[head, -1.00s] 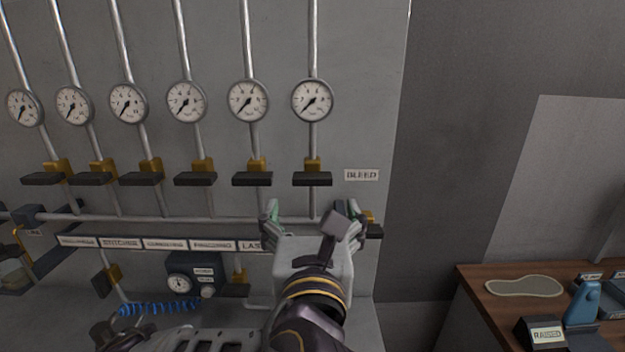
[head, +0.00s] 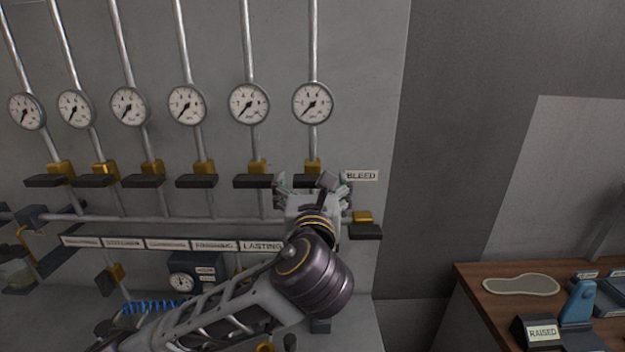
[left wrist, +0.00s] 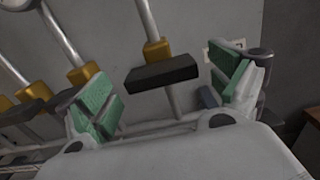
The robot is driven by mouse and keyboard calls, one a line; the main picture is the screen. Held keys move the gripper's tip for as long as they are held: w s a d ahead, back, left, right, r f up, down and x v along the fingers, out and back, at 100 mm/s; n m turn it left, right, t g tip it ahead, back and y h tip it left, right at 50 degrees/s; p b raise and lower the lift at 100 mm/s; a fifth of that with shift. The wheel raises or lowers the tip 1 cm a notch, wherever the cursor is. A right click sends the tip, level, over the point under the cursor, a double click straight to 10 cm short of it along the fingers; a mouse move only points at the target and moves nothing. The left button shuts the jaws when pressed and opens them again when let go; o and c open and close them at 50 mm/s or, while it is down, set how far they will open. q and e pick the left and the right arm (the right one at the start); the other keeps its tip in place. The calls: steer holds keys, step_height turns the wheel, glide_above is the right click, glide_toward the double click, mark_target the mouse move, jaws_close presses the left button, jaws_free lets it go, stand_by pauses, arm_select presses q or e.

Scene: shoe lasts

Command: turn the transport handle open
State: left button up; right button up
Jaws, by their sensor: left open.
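A row of black bar handles on brass valves crosses the upright pipes, all lying level; one is the second from the right (head: 259,181). The rightmost handle (left wrist: 160,72) lies between and ahead of the fingers of my left gripper (head: 313,184) in the left wrist view, with its brass valve (left wrist: 157,48) behind. My left gripper is open, its green pads apart, and touches no handle that I can make out.
Round gauges (head: 312,103) sit above the handles. A level pipe (head: 160,219) runs below them to a brass valve (head: 363,217) under the BLEED plate (head: 361,176). A blue coiled hose (head: 150,308) is lower left. A wooden bench (head: 480,300) stands at the right.

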arm_select(q)
steer(key=shift+w, duration=0.95)
steer(key=c, duration=1)
